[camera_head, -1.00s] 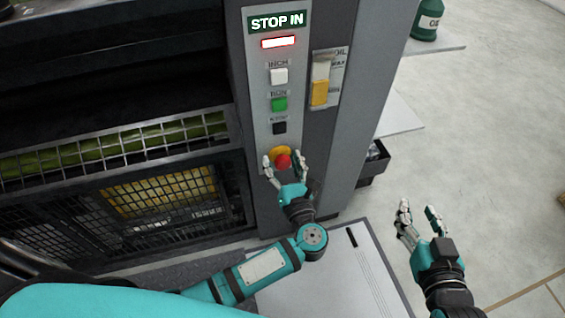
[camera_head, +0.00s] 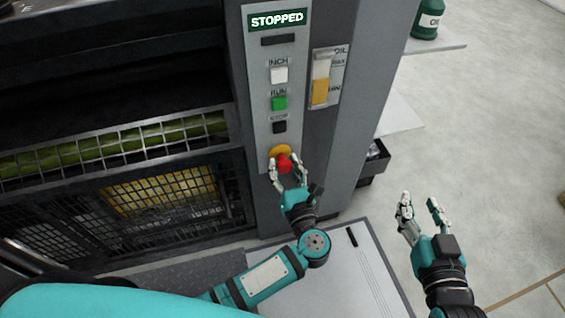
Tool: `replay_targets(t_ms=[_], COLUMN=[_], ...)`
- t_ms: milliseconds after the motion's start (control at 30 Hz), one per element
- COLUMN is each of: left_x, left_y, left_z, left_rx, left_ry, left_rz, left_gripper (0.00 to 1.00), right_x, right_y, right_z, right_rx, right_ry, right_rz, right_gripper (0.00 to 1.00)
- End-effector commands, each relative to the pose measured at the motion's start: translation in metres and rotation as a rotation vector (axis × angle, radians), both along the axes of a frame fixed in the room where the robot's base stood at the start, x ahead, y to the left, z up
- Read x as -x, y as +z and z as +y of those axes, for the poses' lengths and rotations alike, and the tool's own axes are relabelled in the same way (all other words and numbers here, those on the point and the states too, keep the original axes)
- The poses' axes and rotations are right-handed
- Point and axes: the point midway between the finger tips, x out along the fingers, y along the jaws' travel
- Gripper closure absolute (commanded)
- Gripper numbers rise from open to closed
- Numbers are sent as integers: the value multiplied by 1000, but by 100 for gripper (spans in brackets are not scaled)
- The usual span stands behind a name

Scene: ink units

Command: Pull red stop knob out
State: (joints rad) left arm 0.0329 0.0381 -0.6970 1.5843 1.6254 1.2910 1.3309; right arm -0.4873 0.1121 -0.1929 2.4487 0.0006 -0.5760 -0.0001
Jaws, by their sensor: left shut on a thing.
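The red stop knob (camera_head: 284,164) stands out from its yellow collar (camera_head: 279,151) at the bottom of the grey control panel on the machine column. My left gripper (camera_head: 287,171) is shut on the red knob, with a finger on each side of it. The display (camera_head: 277,19) at the top of the panel reads "STOPPED", and the indicator bar (camera_head: 280,39) below it is dark. My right gripper (camera_head: 421,207) is open and empty, over the floor to the right of the column.
Above the knob are a white INCH button (camera_head: 279,75), a green RUN button (camera_head: 279,103) and a black button (camera_head: 279,127). An oil gauge (camera_head: 321,80) is beside them. A mesh guard (camera_head: 120,145) lies left.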

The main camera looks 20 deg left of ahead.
Motion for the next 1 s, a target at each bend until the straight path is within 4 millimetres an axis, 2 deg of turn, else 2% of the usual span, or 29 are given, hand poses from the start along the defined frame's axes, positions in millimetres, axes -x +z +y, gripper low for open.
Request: replay_targets(t_ms=[267,300,467,767,867,1000], left_x=[4,4,3,4,12,33], left_y=[-1,-1,-1,0,-1,-2], left_z=[-2,-3,-2,-3,-8,-22], left_rx=[1,0,1,1,3,4], left_ry=[-1,-1,0,0,0,-1], left_rz=[2,2,1,1,2,5], left_gripper=[100,59,38,38,38,38], right_x=[-1,-1,-1,-1,-1,-1], right_y=[2,2,2,2,2,2], right_z=[1,1,0,1,1,1], right_rx=[-3,-3,-3,-3,-3,-3], right_ry=[0,0,0,1,1,1], right_rz=[-14,-13,-13,-12,-12,-12], right_gripper=[60,60,60,60,60,60])
